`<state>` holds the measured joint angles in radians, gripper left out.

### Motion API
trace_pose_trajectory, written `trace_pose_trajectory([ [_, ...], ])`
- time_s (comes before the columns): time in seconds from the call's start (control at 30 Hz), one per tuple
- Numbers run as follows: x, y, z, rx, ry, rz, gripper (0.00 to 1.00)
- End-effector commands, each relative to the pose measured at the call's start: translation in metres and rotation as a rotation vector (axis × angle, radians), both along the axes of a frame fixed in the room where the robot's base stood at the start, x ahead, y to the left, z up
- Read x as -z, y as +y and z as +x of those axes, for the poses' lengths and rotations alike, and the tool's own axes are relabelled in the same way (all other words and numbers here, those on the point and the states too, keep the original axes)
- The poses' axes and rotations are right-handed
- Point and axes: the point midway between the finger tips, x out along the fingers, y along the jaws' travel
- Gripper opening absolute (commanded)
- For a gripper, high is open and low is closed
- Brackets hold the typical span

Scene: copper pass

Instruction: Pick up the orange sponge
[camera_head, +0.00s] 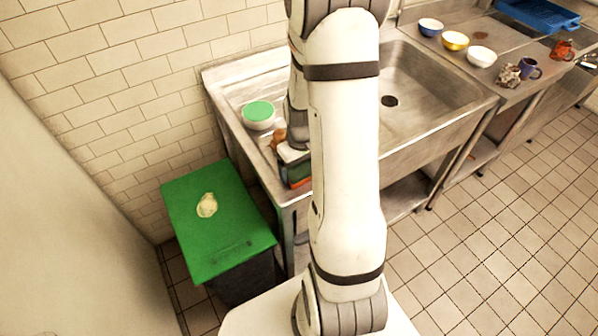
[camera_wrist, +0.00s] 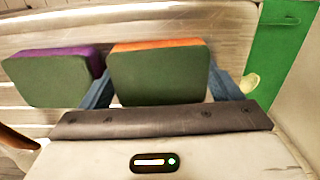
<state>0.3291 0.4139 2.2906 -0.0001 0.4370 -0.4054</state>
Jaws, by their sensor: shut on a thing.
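The orange sponge (camera_wrist: 158,76) has a dark green scouring face and an orange edge. In the wrist view it sits between the two blue fingers of my gripper (camera_wrist: 162,88), which is shut on it. In the head view the orange sponge (camera_head: 300,183) shows only as a small orange patch beside my arm, at the left front of the metal sink unit. My arm hides most of the gripper there. A similar purple-edged sponge (camera_wrist: 52,80) lies just left of the orange one in the wrist view, outside the fingers.
Bowls and a purple mug (camera_head: 528,68) stand on the right counter.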

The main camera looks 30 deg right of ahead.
Motion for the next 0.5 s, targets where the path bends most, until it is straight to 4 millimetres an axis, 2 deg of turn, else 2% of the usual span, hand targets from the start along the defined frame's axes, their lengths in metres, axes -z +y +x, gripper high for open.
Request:
trace_pose_trajectory([
  [0.33,-0.002,0.000,0.000,0.001,-0.001,0.000,0.64],
  [0.5,-0.021,-0.001,0.001,0.001,-0.005,-0.002,0.64],
])
